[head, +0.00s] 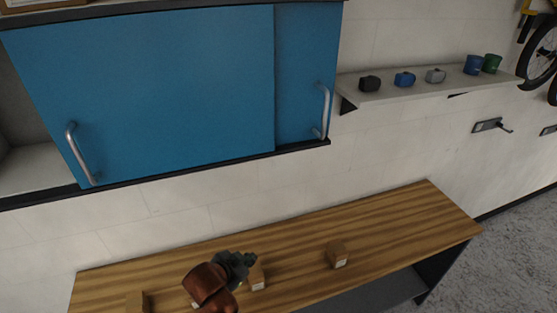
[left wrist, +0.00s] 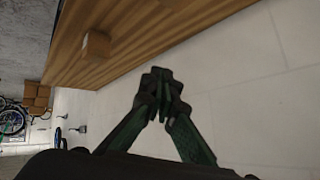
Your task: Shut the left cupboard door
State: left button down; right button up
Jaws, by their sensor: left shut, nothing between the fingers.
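The blue left cupboard door (head: 165,85) is a sliding panel on the wall cupboard in the head view. It stands away from the cupboard's left side, and a gap there shows the pale inside (head: 30,165). It overlaps much of the blue right door (head: 303,75). A silver bar handle (head: 82,155) is near the left door's left edge. My left gripper (head: 245,262) is shut and empty, low over the workbench, well below and apart from the handle. Its closed fingers also show in the left wrist view (left wrist: 161,84). My right gripper is not in view.
A wooden workbench (head: 400,215) runs below the cupboard, with small cardboard boxes (head: 337,255) on it. A wall shelf (head: 430,88) at right carries several small items and cups. The right door has its own handle (head: 323,110). The wall between cupboard and bench is clear.

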pick_arm(q)
jog(key=w+d+r+m+t, duration=0.15)
jog(key=d+r+m, duration=0.25)
jog(key=d+r, duration=0.65)
jog(key=m+t+y, duration=0.4)
jog(key=m+t, duration=0.1)
jog(key=t, duration=0.3)
send_near(281, 91)
jog(key=s+d, duration=0.2)
jog(key=d, duration=0.1)
jog(key=w+p, duration=0.1)
jog(key=w, duration=0.2)
jog(key=w+p, duration=0.2)
jog(key=w, duration=0.1)
jog(key=w+p, duration=0.2)
jog(key=w, duration=0.1)
jog(key=shift+d+r, duration=0.15)
jog(key=shift+d, duration=0.15)
jog(key=shift+w+a+p, duration=0.1)
jog(key=shift+a+p, duration=0.25)
jog(key=shift+p, duration=0.15)
jog(key=a, duration=0.1)
jog(key=s+a+p, duration=0.1)
jog(key=a, duration=0.1)
jog(key=shift+s, duration=0.2)
jog(key=shift+w+d+f, duration=0.1)
jog(key=shift+w+f, duration=0.05)
jog(key=shift+f, duration=0.1)
